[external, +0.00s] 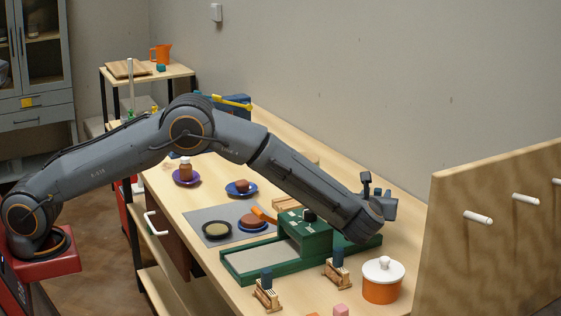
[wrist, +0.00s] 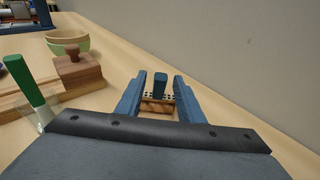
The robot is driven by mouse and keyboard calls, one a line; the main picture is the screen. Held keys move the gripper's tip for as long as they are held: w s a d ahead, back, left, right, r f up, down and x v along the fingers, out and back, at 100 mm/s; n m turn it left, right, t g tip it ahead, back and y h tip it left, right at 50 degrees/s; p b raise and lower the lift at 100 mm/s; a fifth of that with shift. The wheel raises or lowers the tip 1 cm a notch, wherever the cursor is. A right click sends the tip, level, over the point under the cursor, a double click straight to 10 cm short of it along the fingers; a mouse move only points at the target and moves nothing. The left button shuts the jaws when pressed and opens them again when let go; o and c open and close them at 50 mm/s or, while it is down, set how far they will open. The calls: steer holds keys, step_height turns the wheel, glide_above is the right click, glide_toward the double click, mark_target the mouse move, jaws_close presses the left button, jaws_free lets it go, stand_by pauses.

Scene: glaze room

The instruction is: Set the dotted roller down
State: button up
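My gripper (wrist: 160,88) shows in the wrist view with one blue finger on each side of the dotted roller (wrist: 157,106). In the external view my gripper (external: 379,200) is at the end of the arm, near the wall side of the table. The roller cannot be clearly made out there, and whether its underside touches the table cannot be told.
Left of my gripper are a wooden stamp (wrist: 78,68), a green bowl (wrist: 68,41) and a green-handled tool (wrist: 27,82). In the external view, a green press (external: 305,238), two blue-handled rollers (external: 335,270) and an orange lidded pot (external: 382,289) stand nearby. The wall is close on the right.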

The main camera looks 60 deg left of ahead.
steer(key=v, duration=0.4)
steer(key=b+v, duration=0.1)
steer(key=v, duration=0.3)
steer(key=r+v, duration=0.1)
steer(key=v, duration=0.3)
steer(key=shift+s, duration=0.1)
